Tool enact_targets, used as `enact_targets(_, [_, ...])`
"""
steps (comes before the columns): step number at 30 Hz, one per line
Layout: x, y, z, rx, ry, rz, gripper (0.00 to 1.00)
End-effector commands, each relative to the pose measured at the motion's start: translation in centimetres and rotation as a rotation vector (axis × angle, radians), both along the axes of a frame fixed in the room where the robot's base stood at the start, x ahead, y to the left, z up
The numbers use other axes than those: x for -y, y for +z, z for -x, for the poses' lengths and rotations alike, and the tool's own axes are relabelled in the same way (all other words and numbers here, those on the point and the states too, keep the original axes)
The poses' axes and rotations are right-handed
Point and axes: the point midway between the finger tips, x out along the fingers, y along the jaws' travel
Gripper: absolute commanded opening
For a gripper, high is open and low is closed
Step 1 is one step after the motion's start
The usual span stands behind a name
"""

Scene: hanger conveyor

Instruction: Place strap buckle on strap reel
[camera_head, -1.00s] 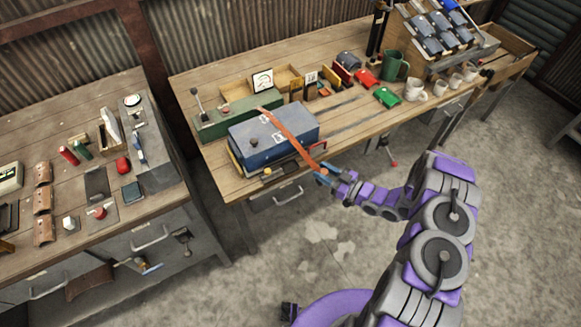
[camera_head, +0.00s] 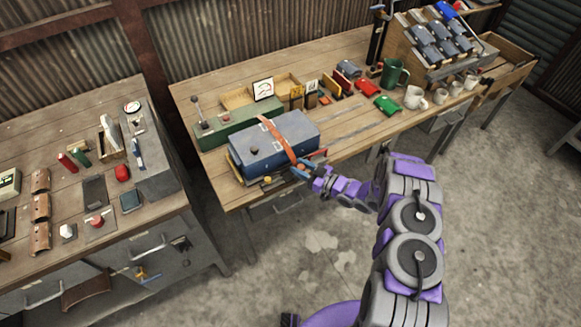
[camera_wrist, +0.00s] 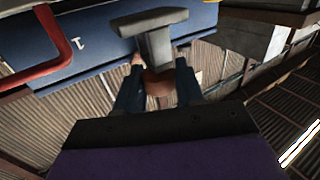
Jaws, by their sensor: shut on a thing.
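An orange-brown strap (camera_head: 277,139) lies across the lid of a blue case (camera_head: 250,150) and runs down over its front side. My gripper (camera_head: 301,169) is at the case's front edge, shut on the strap's lower end. In the wrist view the brown strap end (camera_wrist: 158,83), which I take as the strap buckle, sits between the two blue fingers. A grey T-shaped part (camera_wrist: 153,38) stands just beyond the fingers, close to the blue case (camera_wrist: 95,45). I cannot tell whether this part is the strap reel, nor whether it touches the buckle.
The case stands on a wooden workbench (camera_head: 215,165), with a green box (camera_head: 238,124) behind it. A red handle (camera_wrist: 52,52) shows beside the case. Mugs, a green cup (camera_head: 394,74) and small red and green items stand to the right. A second bench (camera_head: 30,150) is at left.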

Motion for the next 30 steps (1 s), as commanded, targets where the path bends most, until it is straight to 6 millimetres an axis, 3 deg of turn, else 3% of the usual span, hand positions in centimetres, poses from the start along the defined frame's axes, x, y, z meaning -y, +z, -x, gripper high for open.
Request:
enact_targets(3, [-1.8,-0.3,-1.4,0.003,0.003,0.001,0.03])
enact_targets(15, [-4.5,-0.7,-3.5,0.001,0.003,0.003,0.03])
enact_targets(21, [-4.1,-3.5,-3.3,-0.002,0.000,0.001,0.03])
enact_targets(30, [-4.1,-3.6,-3.3,0.000,0.000,0.001,0.03])
